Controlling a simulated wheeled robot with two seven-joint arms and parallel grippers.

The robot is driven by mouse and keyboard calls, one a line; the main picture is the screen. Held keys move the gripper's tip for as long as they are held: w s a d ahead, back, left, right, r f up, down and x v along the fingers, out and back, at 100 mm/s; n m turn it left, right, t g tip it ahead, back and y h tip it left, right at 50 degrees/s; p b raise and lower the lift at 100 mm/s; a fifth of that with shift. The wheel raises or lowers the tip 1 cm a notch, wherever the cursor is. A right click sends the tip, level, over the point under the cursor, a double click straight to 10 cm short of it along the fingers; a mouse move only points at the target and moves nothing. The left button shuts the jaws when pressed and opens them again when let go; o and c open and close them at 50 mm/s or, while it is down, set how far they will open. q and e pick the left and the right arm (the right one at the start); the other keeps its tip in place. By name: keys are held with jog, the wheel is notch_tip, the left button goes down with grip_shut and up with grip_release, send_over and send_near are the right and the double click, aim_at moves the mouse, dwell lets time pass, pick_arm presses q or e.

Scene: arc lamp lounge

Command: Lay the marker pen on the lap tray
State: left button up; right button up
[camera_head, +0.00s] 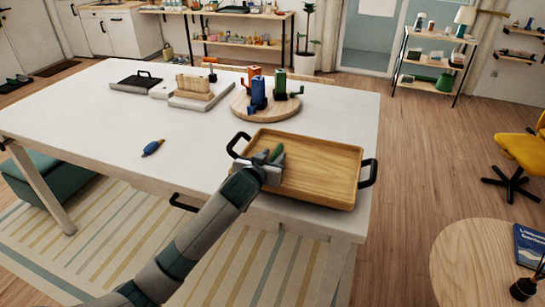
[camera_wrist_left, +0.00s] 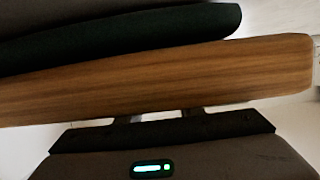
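The lap tray (camera_head: 330,150) is a shallow wooden tray with black handles at the table's front right corner. My left gripper (camera_head: 270,163) is over the tray's left part. A small green thing (camera_head: 275,153), which looks like the marker pen, shows at its fingertips, inside the rim in this view. In the left wrist view a wooden strip (camera_wrist_left: 150,70), apparently the tray's edge, hides the fingertips. A dark green rounded shape (camera_wrist_left: 130,35) lies beyond it. I cannot tell whether the fingers are closed on the green thing or apart. My right gripper is out of view.
A round board (camera_head: 240,108) with blue, orange and green figures stands behind the tray. A rack (camera_head: 193,86) and a dark tray (camera_head: 135,81) are farther back. The table's left middle is mostly clear.

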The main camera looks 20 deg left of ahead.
pick_arm(q)
jog(key=shift+r, duration=0.15)
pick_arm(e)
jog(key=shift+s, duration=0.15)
